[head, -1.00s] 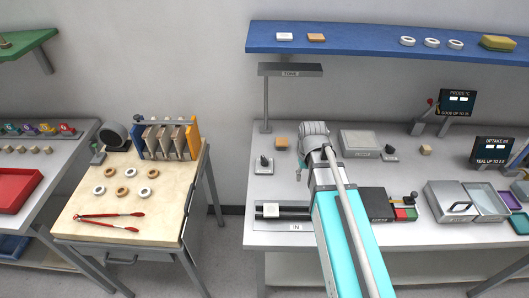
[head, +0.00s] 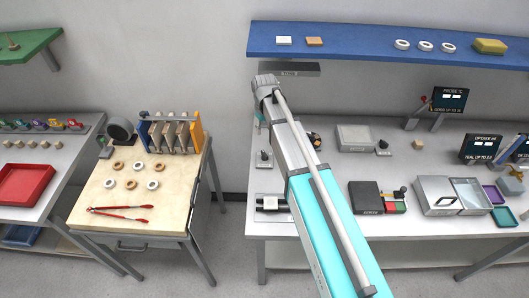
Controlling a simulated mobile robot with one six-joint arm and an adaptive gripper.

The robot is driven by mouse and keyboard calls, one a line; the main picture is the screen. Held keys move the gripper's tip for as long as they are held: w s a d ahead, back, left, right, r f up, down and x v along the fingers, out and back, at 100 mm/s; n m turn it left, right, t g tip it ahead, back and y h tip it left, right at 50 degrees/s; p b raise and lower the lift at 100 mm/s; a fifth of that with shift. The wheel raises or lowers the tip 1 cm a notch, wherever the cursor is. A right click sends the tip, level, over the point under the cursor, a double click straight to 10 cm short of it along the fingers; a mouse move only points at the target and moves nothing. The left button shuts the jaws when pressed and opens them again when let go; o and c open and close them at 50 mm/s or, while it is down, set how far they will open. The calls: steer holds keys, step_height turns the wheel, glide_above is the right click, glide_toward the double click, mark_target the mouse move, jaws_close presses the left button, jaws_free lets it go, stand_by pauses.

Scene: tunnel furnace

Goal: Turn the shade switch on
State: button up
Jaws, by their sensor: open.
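A small lever switch (head: 264,157) stands on the grey bench at the left, below a dark overhead bar (head: 288,69) with a label too small to read surely. A second small lever switch (head: 383,148) sits beside a flat grey box. I cannot read which one is marked shade. Both levers look upright, but their on or off positions are unclear. The end of my arm is in front of the bar's left part, above the left switch in the picture. My gripper's fingers are hidden behind the arm.
My arm crosses the grey bench (head: 285,229) and hides its middle. Right of it are a black box (head: 364,197), a lidded grey container (head: 437,196) and a probe display (head: 449,99). A blue shelf (head: 370,42) hangs above. A pale table (head: 120,210) stands left, across a gap.

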mark_target(265, 153)
steer(key=shift+f, duration=0.1)
step_height(265, 153, down, 14)
steer(key=b, duration=1.4)
steer(key=shift+r, duration=0.2)
stand_by(0.4)
jaws_close()
